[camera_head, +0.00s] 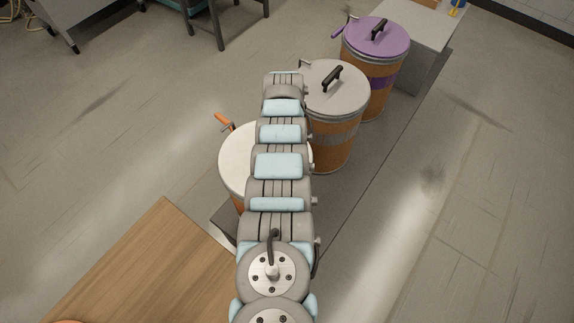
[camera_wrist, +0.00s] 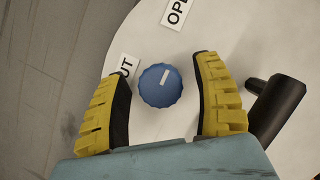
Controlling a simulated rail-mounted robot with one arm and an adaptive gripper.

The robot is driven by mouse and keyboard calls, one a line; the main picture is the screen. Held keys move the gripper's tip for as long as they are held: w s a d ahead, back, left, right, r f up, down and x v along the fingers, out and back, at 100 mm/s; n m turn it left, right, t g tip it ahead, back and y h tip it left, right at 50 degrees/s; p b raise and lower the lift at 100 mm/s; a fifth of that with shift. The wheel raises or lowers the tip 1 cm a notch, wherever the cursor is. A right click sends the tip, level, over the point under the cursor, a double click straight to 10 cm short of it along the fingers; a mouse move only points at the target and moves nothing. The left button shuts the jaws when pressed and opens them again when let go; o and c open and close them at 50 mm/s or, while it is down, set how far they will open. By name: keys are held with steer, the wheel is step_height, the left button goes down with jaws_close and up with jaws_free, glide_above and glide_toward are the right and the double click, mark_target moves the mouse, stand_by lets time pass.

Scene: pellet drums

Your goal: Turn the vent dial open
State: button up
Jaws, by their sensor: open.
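The vent dial is a blue ribbed knob (camera_wrist: 160,86) on a white lid (camera_wrist: 222,45) in the wrist view. Its white mark points up and slightly right, roughly toward the partly visible OPEN label (camera_wrist: 176,11) and away from a label reading "UT" (camera_wrist: 124,67) at its upper left. My gripper (camera_wrist: 162,72) is open, its yellow fingers on either side of the dial with a gap to each. In the head view my arm covers part of the nearest drum's white lid (camera_head: 236,160), and neither the dial nor my gripper shows there.
A black lid handle (camera_wrist: 278,106) stands close to the right finger. Behind, in the head view, are a grey-lidded drum (camera_head: 340,95) and a purple-lidded drum (camera_head: 380,40). A wooden tabletop (camera_head: 150,265) is at lower left. The floor to the right is clear.

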steer(key=shift+r, duration=0.1)
steer(key=shift+r, duration=4.9)
